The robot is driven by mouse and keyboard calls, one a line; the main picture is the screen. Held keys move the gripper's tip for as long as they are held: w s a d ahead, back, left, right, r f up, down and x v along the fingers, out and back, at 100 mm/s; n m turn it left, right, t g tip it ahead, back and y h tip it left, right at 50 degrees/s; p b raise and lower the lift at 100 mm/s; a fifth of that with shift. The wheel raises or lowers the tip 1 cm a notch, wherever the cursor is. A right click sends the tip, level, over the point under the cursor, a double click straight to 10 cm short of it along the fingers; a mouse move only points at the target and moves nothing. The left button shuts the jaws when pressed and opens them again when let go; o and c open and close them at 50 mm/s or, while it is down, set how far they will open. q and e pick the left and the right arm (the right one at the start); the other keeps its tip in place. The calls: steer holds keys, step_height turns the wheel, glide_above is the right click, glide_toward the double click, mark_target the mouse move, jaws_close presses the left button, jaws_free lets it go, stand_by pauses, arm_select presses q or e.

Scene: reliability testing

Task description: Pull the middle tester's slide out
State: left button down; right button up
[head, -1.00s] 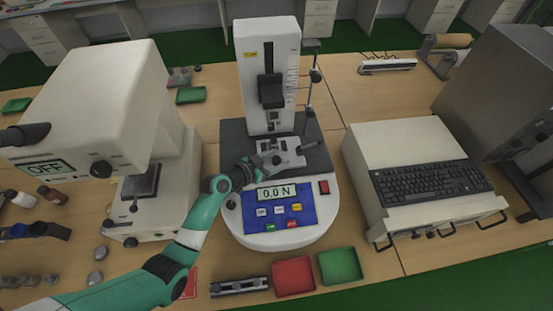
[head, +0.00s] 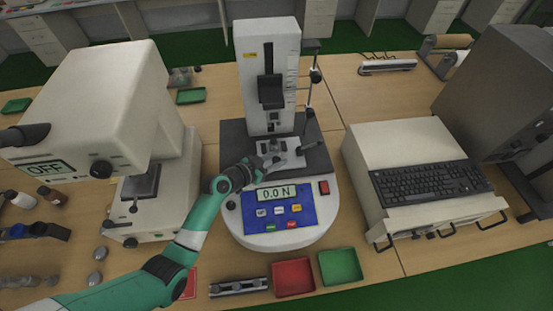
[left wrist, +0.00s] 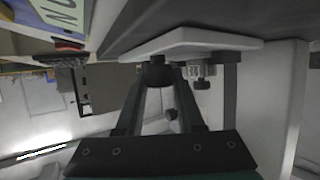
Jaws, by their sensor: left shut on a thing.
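The middle tester (head: 268,75) is a white column on a round-fronted base, with a dark bed and a blue panel reading 0.0 N. Its pale slide (head: 292,161) lies low on the bed, below the column. My left gripper (head: 266,166) reaches in from the left to the slide's near-left side and is shut on a small part there. In the left wrist view, the fingertips (left wrist: 159,74) close around a dark knob beside a pale plate (left wrist: 190,42). The fingers partly hide the held part. My right gripper is not in view.
A white tester (head: 85,100) marked OFF stands close on the left. A pale box with a keyboard (head: 430,187) is on the right. Red (head: 293,278) and green (head: 341,266) trays and a small metal fixture (head: 238,287) lie in front. A thin post stands beside the column.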

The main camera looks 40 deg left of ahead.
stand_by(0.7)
arm_select(q)
steer(key=shift+s+d+r+p, duration=0.15)
steer(key=shift+s+d+p, duration=0.1)
steer(key=shift+d+p, duration=0.15)
steer(key=s+d+p, duration=0.1)
steer(key=s+d, duration=0.1)
steer(key=s+d+p, duration=0.2)
steer(key=d, duration=0.1)
steer(key=shift+s+d, duration=0.2)
steer(key=shift+d, duration=0.15)
steer(key=shift+s+d, duration=0.3)
steer(key=shift+d, duration=0.05)
steer(key=c, duration=0.5)
jaws_free()
steer(key=p+v, duration=0.1)
steer(key=v, duration=1)
steer(key=shift+s, duration=0.25)
